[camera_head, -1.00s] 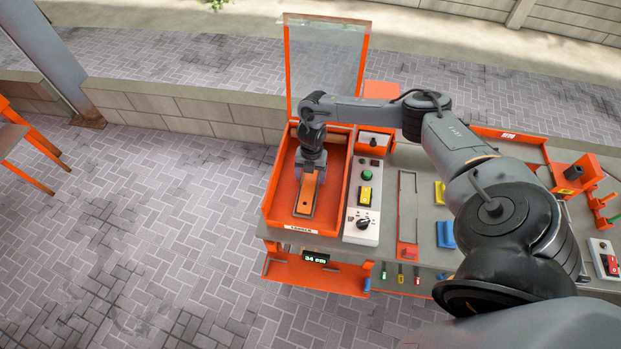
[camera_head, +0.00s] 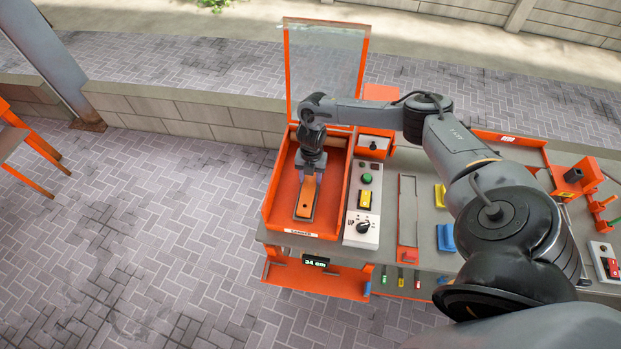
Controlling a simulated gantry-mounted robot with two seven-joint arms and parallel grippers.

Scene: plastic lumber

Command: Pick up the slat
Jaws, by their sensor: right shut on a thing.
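The slat (camera_head: 306,199) is a narrow orange-brown strip with a small dark hole near its front end. It lies lengthwise, front to back, over a grey strip in an orange open-topped box (camera_head: 266,217) at the left of the workbench. My right gripper (camera_head: 311,172) points down into the box, shut on the slat at its rear part. The gripper hides that end of the slat, and I cannot tell whether the slat is clear of what is below it. My left gripper is not in view.
The box's clear, orange-framed lid (camera_head: 325,68) stands raised behind it. A control panel (camera_head: 362,231) with a green button, yellow switch and black knob adjoins the box on the right. Further right are a slotted tray (camera_head: 408,212), yellow and blue blocks, and an orange peg rack (camera_head: 594,200).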

